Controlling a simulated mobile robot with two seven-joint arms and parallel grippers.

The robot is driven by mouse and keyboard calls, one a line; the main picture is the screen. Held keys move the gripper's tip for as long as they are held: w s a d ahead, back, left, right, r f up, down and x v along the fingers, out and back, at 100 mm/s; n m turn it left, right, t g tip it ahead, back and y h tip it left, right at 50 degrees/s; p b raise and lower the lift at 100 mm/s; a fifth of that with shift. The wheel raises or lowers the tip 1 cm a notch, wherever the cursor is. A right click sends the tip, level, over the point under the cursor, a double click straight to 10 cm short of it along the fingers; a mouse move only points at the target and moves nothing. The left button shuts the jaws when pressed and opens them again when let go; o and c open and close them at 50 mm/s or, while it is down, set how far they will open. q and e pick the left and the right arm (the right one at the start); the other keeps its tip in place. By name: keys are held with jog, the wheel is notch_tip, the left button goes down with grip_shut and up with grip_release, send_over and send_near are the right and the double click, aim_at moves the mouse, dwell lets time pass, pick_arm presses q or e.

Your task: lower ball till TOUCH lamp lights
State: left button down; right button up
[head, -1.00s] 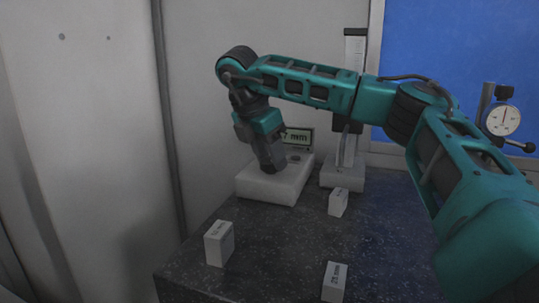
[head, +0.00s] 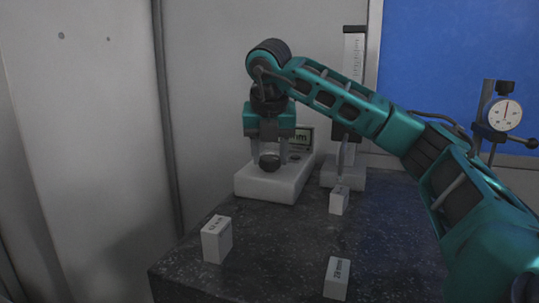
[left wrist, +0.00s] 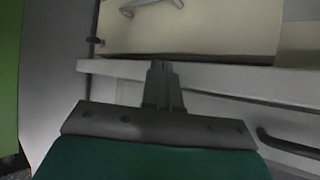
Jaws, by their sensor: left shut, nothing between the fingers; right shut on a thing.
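My right gripper (head: 269,158) is shut on a dark round ball (head: 269,163), held between its two fingers. It points down over the white block-shaped base (head: 270,187) on the dark table. Whether the ball touches the base cannot be told. A small display (head: 303,138) stands behind the gripper; "mm" shows on it and its left part is hidden by the gripper. I cannot make out a TOUCH lamp. In the left wrist view, my left gripper (left wrist: 161,68) is shut and empty, in front of a pale ledge.
A height gauge (head: 354,60) stands behind the base to the right. White labelled blocks stand on the speckled table: one at left (head: 217,239), one at front (head: 337,278), one near the gauge (head: 339,200). A dial indicator (head: 504,114) is at far right. The table's middle is clear.

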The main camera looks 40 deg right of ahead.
jog(key=n, duration=0.2)
jog(key=n+y, duration=0.1)
jog(key=n, duration=0.1)
jog(key=shift+n+t+y+p, duration=0.3)
jog(key=shift+n+t+p, duration=0.05)
jog(key=shift+n+t, duration=0.05)
jog(key=n+y+p, duration=0.1)
jog(key=n, duration=0.1)
jog(key=n+y+p, duration=0.1)
jog(key=n, duration=0.2)
jog(key=shift+s+d, duration=0.1)
jog(key=shift+n, duration=0.4)
jog(key=o, duration=1.1)
jog(key=shift+v, duration=6.45)
jog(key=shift+s+d+f, duration=0.1)
jog(key=shift+d, duration=0.05)
